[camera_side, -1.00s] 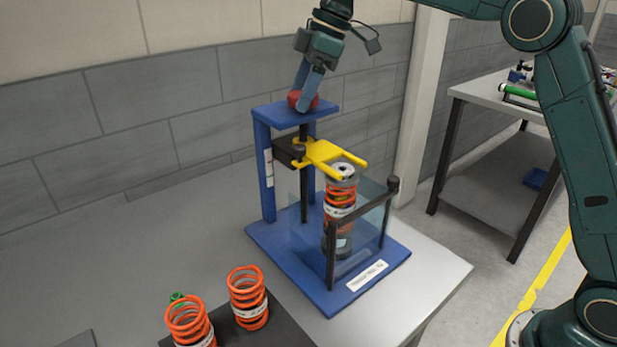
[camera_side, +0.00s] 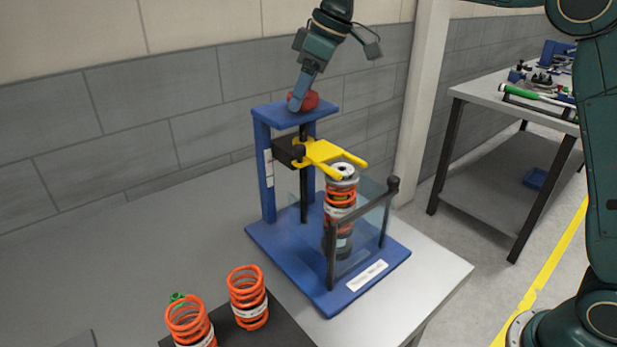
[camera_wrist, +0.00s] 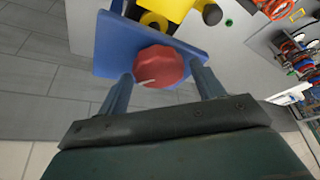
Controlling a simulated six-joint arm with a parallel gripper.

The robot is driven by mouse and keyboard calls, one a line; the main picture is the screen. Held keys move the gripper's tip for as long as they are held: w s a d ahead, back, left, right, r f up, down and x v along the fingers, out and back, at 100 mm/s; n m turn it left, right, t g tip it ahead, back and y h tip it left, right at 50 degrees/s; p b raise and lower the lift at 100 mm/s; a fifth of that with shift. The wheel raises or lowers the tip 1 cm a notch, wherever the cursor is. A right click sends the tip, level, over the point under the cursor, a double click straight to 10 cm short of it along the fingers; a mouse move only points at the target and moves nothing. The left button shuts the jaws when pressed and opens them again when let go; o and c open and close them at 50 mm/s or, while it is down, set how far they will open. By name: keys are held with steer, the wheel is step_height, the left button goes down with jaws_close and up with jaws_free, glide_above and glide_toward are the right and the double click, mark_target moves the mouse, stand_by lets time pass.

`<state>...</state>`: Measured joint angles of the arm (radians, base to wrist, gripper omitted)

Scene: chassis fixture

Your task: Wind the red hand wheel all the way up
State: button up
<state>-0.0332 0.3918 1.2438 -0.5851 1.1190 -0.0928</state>
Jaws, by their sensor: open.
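The red hand wheel (camera_side: 304,101) sits on top of the blue spring-compressor fixture (camera_side: 282,116). It also shows in the wrist view (camera_wrist: 158,66). My gripper (camera_side: 298,104) is open around the wheel. In the wrist view my fingers (camera_wrist: 164,84) stand on either side of the wheel, with visible gaps. The yellow fork (camera_side: 322,156) on the black carriage (camera_side: 288,151) is at the upper part of the post, over the strut. The strut with its orange spring (camera_side: 340,196) stands upright under the fork, behind the clear guard.
Two orange springs (camera_side: 248,296) stand on a dark mat (camera_side: 262,332) at the front left. The guard's black posts (camera_side: 331,255) rise from the blue base (camera_side: 330,302). A second bench (camera_side: 505,108) with tools stands at the right. The table's left side is clear.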

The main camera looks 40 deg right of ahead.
steer(key=shift+m+t+h, duration=0.3)
steer(key=shift+m+h, duration=0.3)
steer(key=shift+m, duration=1.1)
steer(key=shift+m+h, duration=0.3)
steer(key=shift+m, duration=0.6)
steer(key=shift+m+h, duration=0.5)
steer(key=shift+m, duration=0.6)
